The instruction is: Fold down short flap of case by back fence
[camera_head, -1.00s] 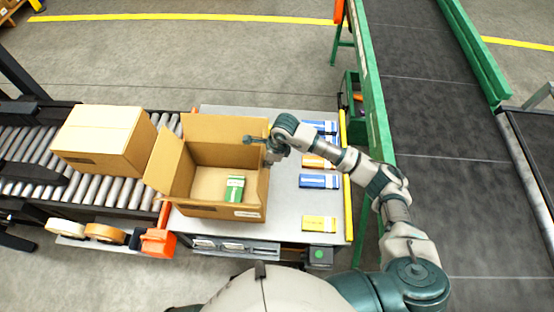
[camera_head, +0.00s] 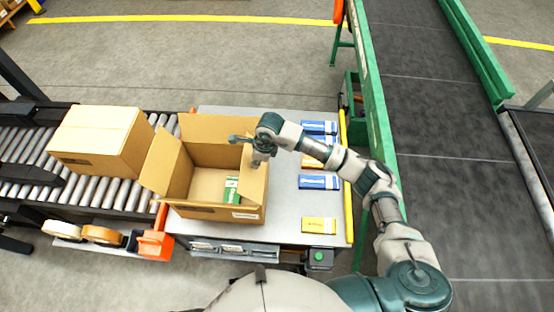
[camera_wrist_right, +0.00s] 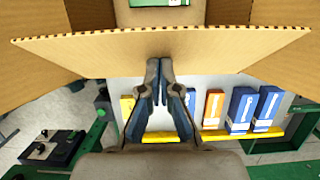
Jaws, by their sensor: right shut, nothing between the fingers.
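The open brown case (camera_head: 203,212) stands on the grey table with a green-and-white carton (camera_head: 231,189) inside. Its back flap (camera_head: 215,128) stands up and its left flap (camera_head: 160,160) leans outward. Its right flap (camera_head: 254,184) leans inward over the opening, partly covering the carton. My right gripper (camera_head: 258,163) points down at that flap. My left gripper is out of view.
A closed box (camera_head: 100,140) sits on the roller conveyor (camera_head: 30,145) at left. Several small blue, orange and yellow cartons (camera_head: 319,182) lie right of the case. A yellow rail (camera_head: 347,150) edges the table, with a green-framed belt (camera_head: 430,110) beyond it.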

